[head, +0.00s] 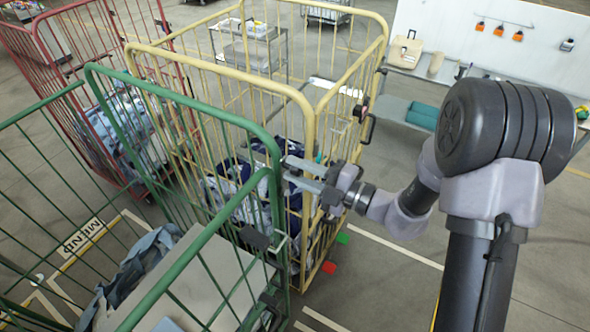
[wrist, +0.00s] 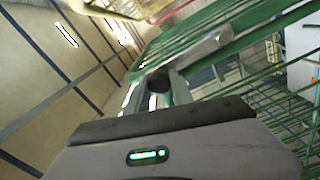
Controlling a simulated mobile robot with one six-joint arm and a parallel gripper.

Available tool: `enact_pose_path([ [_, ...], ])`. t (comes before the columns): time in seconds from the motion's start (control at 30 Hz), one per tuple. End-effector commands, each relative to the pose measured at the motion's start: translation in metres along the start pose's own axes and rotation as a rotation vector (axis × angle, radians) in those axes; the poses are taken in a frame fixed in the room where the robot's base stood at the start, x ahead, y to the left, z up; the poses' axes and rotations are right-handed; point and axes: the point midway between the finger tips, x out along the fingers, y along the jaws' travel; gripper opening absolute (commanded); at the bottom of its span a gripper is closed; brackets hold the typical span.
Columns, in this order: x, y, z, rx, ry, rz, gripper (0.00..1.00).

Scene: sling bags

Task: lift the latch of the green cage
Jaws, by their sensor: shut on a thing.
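The green cage (head: 170,92) stands in the left foreground with its corner post towards me. My gripper (head: 288,172) reaches in from the right to this post, beside the yellow cage. In the wrist view my gripper (wrist: 155,86) is shut on the latch (wrist: 208,46), a light grey bar beside the green frame. A dark round piece shows between the fingertips. In the head view I cannot make out the latch clearly at the fingers.
The yellow cage (head: 305,98), with dark and white bags (head: 235,198) inside, stands close behind the green one. A red cage (head: 38,40) is at far left. Grey-blue cloth (head: 135,262) lies in the green cage.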

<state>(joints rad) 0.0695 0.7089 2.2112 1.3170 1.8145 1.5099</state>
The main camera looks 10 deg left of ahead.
Motion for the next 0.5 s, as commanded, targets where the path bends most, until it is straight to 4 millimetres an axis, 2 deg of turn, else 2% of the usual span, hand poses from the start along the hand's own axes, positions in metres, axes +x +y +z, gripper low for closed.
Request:
enact_pose_path([
  [0.5, -0.0001, 0.001, 0.003, 0.034, -0.001, 0.001, 0.0],
])
